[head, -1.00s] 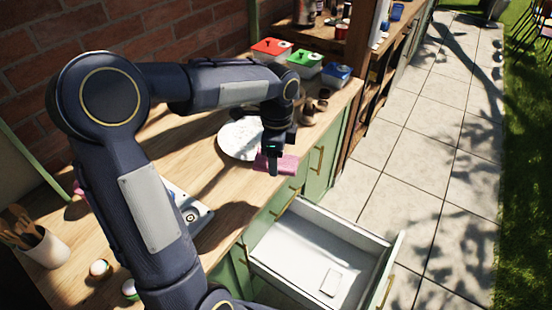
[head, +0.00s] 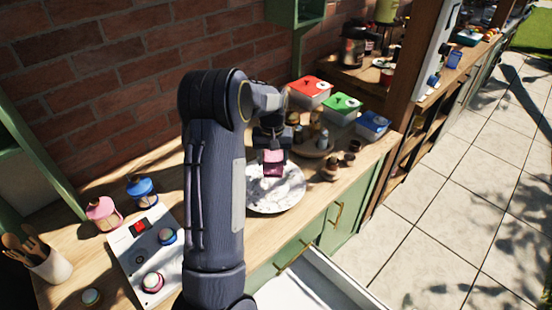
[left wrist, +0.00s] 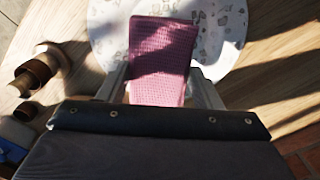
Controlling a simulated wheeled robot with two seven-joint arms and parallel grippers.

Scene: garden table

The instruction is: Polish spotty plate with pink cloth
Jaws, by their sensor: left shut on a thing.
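The pink cloth (head: 273,160) is held in my left gripper (head: 272,150), which is shut on it. In the left wrist view the cloth (left wrist: 160,55) is folded and sits between the fingers, over the plate. The spotty plate (head: 285,197) is white with grey-brown marks and lies on the wooden counter. It also shows in the left wrist view (left wrist: 222,60), partly covered by the cloth. I cannot tell whether the cloth touches the plate. My left forearm hides the plate's left side in the head view. My right gripper is not in view.
Red (head: 309,90), green (head: 341,106) and blue (head: 372,124) lidded boxes stand at the back right. Small brown cups (head: 331,168) stand right of the plate. A white panel with knobs (head: 140,250) lies at left. An open drawer (head: 305,285) juts out below the counter.

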